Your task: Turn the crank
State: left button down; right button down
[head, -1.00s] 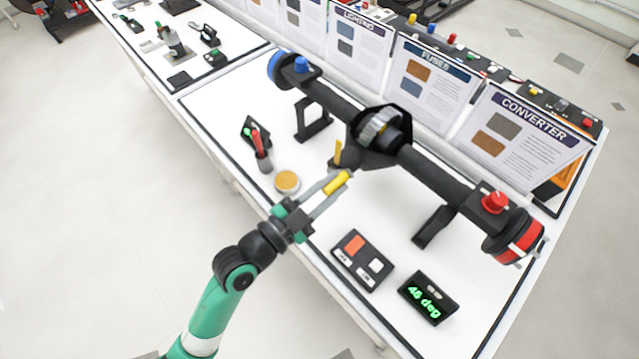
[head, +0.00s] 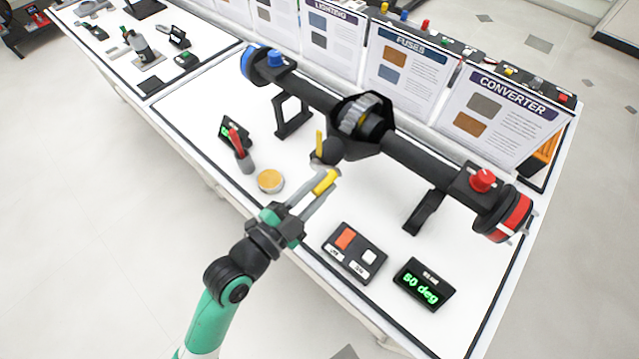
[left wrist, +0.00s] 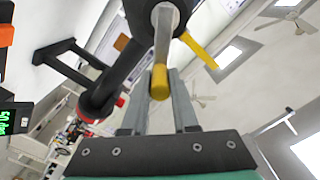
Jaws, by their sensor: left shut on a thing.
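The crank's yellow handle (head: 325,182) sits at the front of the axle rig (head: 400,150), below its central black housing with a toothed gear (head: 362,113). My left gripper (head: 320,185) is shut on the yellow handle. In the left wrist view the handle (left wrist: 159,82) shows between the fingers, at the end of a grey crank arm (left wrist: 163,38). A yellow pointer (head: 319,143) stands up beside the hub. A small display (head: 424,285) reads "50 deg" in green. My right gripper is not in view.
A switch box (head: 354,252) with orange and white buttons lies in front of the rig. A round orange-topped tin (head: 270,181) and a cup with a red tool (head: 243,155) stand left of the handle. Sign boards (head: 408,75) line the back.

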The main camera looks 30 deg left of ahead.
pick_arm(q)
jog(key=c, duration=0.7)
grip_release()
jog(key=v, duration=1.1)
jog(key=shift+s, duration=0.35)
